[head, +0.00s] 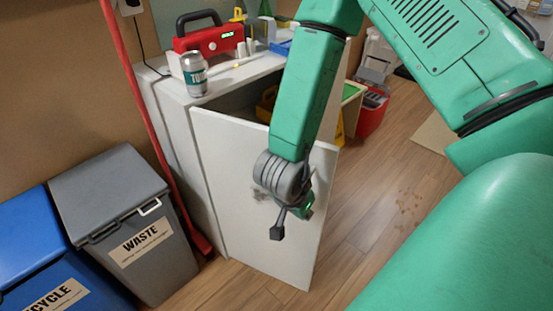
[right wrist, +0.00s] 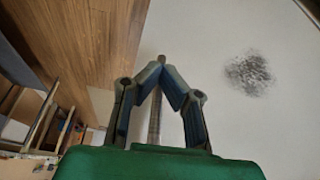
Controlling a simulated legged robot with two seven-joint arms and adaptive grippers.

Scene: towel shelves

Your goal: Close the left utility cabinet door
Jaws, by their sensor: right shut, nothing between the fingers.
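The white cabinet door (head: 235,200) stands open, angled out from the white cabinet (head: 180,125). Its left edge meets the cabinet and its free edge is at the right. A dark opening with yellow items shows above and behind it. My right gripper (head: 280,222) is in front of the door's outer face, towards its free edge. In the right wrist view the gripper (right wrist: 160,68) is shut and empty, with the pale door panel (right wrist: 225,115) behind it. I cannot tell whether it touches the door. My left gripper is not in view.
A can (head: 194,74) and a red toolbox-like device (head: 210,34) stand on the cabinet top. A grey waste bin (head: 115,190) and a blue recycle bin (head: 30,245) stand at the left. A red pole (head: 150,120) leans beside the cabinet.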

